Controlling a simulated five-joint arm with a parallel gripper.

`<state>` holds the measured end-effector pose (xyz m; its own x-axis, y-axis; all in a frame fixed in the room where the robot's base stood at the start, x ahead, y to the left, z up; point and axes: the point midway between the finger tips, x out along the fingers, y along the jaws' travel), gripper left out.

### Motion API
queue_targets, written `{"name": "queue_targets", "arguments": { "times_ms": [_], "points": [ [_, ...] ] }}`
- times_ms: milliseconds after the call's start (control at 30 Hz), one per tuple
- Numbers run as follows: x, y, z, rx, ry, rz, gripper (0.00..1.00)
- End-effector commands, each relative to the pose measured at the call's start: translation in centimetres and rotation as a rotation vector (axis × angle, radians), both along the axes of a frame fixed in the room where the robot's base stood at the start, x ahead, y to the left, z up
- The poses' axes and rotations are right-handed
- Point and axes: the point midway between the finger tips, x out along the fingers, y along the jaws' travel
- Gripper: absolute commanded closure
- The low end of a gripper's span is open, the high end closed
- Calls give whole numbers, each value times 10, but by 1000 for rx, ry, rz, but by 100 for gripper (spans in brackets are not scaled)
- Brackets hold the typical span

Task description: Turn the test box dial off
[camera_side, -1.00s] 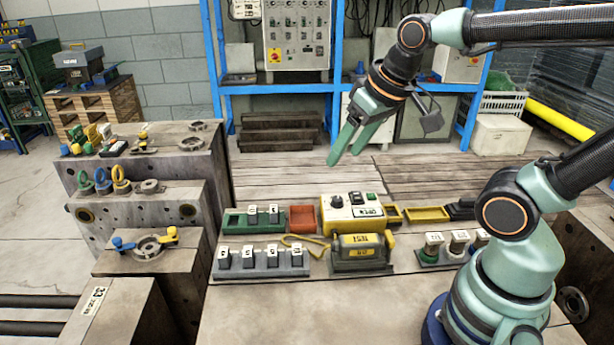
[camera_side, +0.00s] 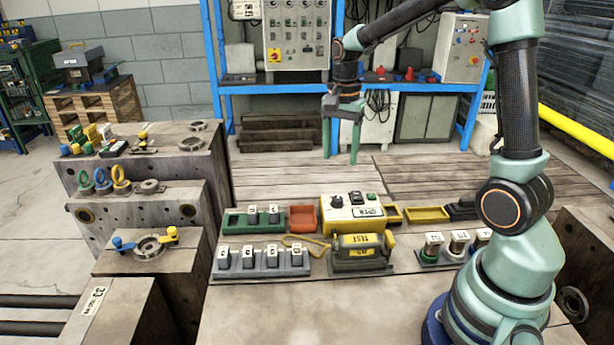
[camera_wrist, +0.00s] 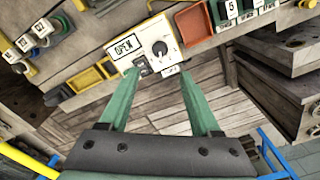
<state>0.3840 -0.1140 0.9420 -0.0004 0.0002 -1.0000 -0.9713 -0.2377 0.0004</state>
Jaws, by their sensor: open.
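The test box (camera_side: 368,224) is a cream and yellow box on the bench, with a black dial (camera_side: 337,202) on the left of its top, a dark switch beside it and a label in front. In the wrist view the box (camera_wrist: 131,62) is upside down in the upper middle, its label reading "OPEN", with the dial (camera_wrist: 160,49) to the right. The dial's setting is too small to tell. My gripper (camera_side: 340,160) is open and empty, pointing down above and behind the box. In the wrist view my gripper (camera_wrist: 159,75) has its fingers spread just below the dial, apart from it.
A red tray (camera_side: 302,219) and a green tray (camera_side: 231,223) stand left of the box, a yellow tray (camera_side: 427,214) right. In front are a grey rack (camera_side: 289,270) of labelled dark blocks and a yellow-and-dark unit marked "TEST" (camera_side: 362,253). The boards behind are clear.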

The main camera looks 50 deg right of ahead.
Motion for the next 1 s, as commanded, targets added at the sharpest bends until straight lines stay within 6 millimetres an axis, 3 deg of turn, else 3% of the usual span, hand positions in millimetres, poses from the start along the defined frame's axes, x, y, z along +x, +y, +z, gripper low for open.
{"name": "queue_targets", "arguments": {
  "times_ms": [400, 600, 1000],
  "points": [
    [-2, 1, -75, 2, 6, 4, 36],
    [-1, 1, -102, 1, 3, 5, 36],
    [-1, 1, -114, 0, -1, 5, 36]
  ]
}}
